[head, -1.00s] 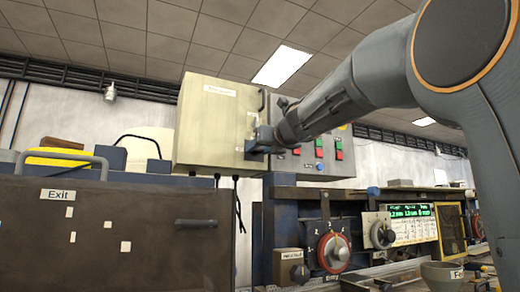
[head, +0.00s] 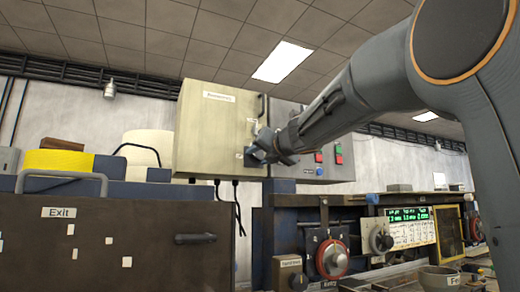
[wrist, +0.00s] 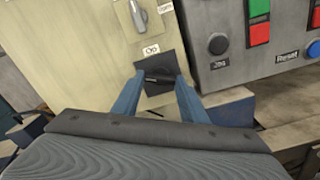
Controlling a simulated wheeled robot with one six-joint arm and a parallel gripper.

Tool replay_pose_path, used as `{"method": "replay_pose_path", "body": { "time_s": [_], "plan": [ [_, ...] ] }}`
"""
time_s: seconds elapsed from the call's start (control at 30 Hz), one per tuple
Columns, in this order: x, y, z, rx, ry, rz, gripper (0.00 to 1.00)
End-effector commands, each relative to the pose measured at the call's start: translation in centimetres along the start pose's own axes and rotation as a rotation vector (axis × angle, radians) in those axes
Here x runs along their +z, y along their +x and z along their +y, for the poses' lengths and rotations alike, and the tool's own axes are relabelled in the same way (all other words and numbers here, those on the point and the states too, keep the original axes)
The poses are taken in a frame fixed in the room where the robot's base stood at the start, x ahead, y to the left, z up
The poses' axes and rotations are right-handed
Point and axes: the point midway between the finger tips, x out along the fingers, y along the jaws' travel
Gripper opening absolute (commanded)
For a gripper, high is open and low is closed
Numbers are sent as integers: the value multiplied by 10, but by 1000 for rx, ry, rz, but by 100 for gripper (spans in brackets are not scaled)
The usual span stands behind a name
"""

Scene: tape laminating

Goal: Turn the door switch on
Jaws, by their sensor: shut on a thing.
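The door switch (wrist: 158,77) is a small black knob on a dark square plate. It sits low on the front of a beige cabinet door (head: 213,135). In the wrist view the two blue fingers of my gripper (wrist: 158,82) stand on either side of the knob and are shut on it. The knob's grip looks about level in that view. In the head view my gripper (head: 255,156) is against the cabinet's lower right front and hides the knob.
A silver selector switch (wrist: 138,15) sits above the held one. A grey panel (wrist: 255,40) with green, red, black and blue buttons adjoins the cabinet on the right.

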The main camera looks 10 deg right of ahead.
Motion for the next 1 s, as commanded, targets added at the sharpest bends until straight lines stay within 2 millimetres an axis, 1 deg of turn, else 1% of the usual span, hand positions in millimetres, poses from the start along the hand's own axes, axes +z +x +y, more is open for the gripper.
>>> {"method": "replay_pose_path", "body": {
  "time_s": [0.03,0.7,1.0],
  "plan": [
    [3,-1,2,-1,46,0,17],
    [3,-1,1,-1,681,0,17],
    [2,0,1,0,925,0,17]
  ]
}}
